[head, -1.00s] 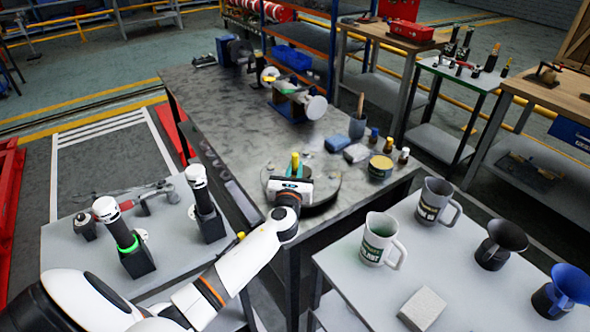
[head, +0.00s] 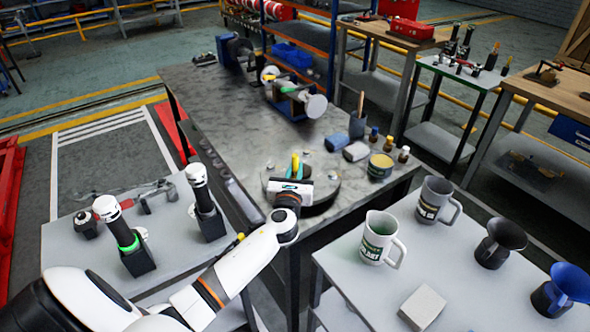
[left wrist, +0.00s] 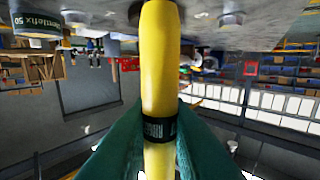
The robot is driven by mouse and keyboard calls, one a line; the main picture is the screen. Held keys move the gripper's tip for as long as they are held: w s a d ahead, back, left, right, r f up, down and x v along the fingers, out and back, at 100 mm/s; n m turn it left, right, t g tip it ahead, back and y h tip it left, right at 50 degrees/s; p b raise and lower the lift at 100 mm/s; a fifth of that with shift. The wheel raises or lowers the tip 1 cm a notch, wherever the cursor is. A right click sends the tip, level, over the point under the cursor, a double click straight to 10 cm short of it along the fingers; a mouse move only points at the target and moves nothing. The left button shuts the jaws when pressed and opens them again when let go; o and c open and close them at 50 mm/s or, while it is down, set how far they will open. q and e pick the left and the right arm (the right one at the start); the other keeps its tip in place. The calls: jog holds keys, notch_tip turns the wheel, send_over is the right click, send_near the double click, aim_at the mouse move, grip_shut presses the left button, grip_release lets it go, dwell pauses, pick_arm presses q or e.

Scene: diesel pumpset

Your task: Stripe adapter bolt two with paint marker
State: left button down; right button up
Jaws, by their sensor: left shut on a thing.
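My left gripper (head: 294,180) is shut on a yellow paint marker (head: 295,163), which stands roughly upright above the round adapter (head: 328,192) on the bench. In the left wrist view the marker (left wrist: 160,60) runs up the middle between the teal fingers, with a dark printed band. Its upper end reaches a grey surface with bolt heads, one (left wrist: 231,18) to the right and one partly behind the marker. I cannot tell whether the tip touches a bolt, or which bolt is number two. My right gripper is not in view.
The grey bench (head: 230,110) carries a yellow-labelled tin (head: 380,167), small bottles, cloths and a brush cup (head: 357,125) right of the adapter. A pump shaft assembly (head: 295,98) lies farther back. Jugs (head: 380,238) and funnels stand on the front right table.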

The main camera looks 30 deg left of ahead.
aim_at(295, 155)
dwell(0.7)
pick_arm(q)
jog(key=shift+r+p, duration=0.2)
jog(key=shift+p, duration=0.15)
jog(key=shift+r, duration=0.1)
notch_tip(295, 155, up, 5)
jog(key=p, duration=0.5)
dwell(0.4)
